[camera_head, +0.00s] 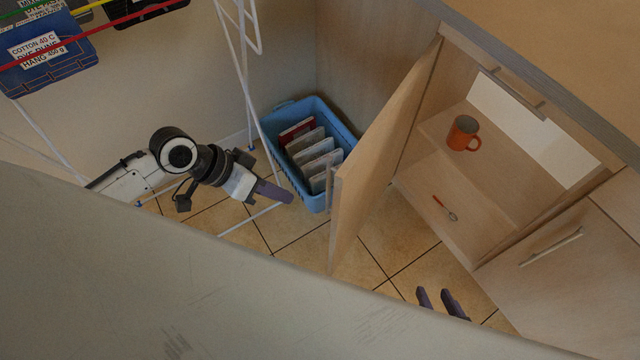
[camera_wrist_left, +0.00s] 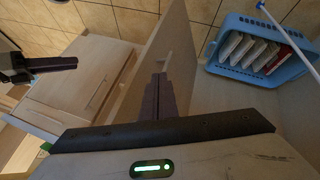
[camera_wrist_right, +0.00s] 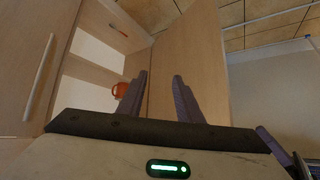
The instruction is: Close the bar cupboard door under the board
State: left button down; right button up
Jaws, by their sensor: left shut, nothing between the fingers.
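The bar cupboard door (camera_head: 378,160) is light wood and stands wide open on the left side of the cupboard opening (camera_head: 455,185), under the board (camera_head: 560,70). My left gripper (camera_head: 278,194) is shut and empty, left of the door and apart from it in the head view. In the left wrist view its fingers (camera_wrist_left: 158,92) lie in front of the door panel (camera_wrist_left: 165,50). My right gripper (camera_head: 443,303) is open and empty, low in front of the cupboard. In the right wrist view the door (camera_wrist_right: 188,60) shows beyond its parted fingers (camera_wrist_right: 160,85).
An orange mug (camera_head: 463,133) stands on the cupboard shelf, and a red-handled utensil (camera_head: 445,207) lies lower inside. A blue basket (camera_head: 310,150) of several flat items sits on the tiles behind the door. A white drying rack (camera_head: 245,80) stands at the left.

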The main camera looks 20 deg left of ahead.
pick_arm(q)
jog(key=w+d+f, duration=0.2)
jog(key=d+f, duration=0.2)
jog(key=d, duration=0.4)
jog(key=shift+f+n+g, duration=0.15)
jog(key=shift+n+g, duration=0.15)
jog(key=shift+w, duration=0.1)
